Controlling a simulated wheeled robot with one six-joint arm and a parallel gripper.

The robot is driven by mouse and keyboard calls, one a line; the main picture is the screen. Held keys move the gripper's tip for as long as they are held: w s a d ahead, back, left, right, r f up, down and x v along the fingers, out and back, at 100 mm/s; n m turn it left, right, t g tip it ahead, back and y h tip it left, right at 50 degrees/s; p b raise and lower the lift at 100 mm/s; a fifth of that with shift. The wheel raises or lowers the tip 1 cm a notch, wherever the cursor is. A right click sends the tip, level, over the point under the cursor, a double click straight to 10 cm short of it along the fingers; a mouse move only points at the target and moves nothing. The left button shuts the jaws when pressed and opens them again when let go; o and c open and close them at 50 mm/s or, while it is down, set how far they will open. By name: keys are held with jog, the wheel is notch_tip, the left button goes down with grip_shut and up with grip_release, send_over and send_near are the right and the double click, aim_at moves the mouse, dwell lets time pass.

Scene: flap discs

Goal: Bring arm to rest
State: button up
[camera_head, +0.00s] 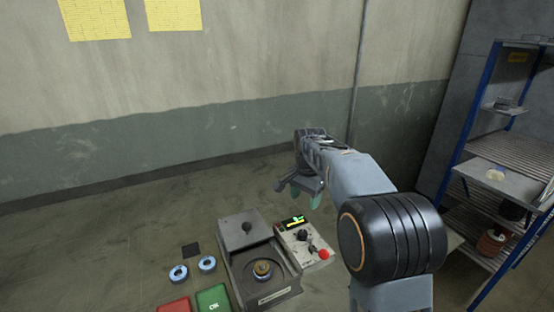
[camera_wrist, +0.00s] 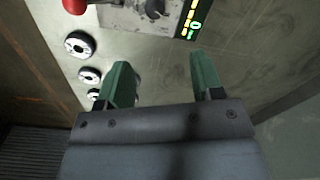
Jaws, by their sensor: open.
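My gripper (camera_head: 306,192) is up in the air in the head view, above and behind the control box, at the end of my raised, bent arm. In the wrist view its two green fingers (camera_wrist: 163,80) stand apart with nothing between them. A grey test machine (camera_head: 284,294) has a round disc seated in its recess (camera_head: 262,268). The control box (camera_head: 303,245), with a lit display and a red knob (camera_head: 323,254), stands beside it. In the wrist view the display (camera_wrist: 192,18) and the red knob (camera_wrist: 75,5) show at the top edge.
A green OK tray (camera_head: 213,299) and a red one (camera_head: 174,305) are in front. A blue-framed shelf (camera_head: 510,185) stands at the right. The back wall is bare below.

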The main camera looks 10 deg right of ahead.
jog(key=s+f+n+t, duration=0.3)
jog(key=s+n, duration=0.7)
jog(key=s, duration=1.3)
jog(key=shift+s+f, duration=0.35)
jog(key=shift+f, duration=0.3)
jog(key=shift+a, duration=0.1)
jog(key=shift+c, duration=0.3)
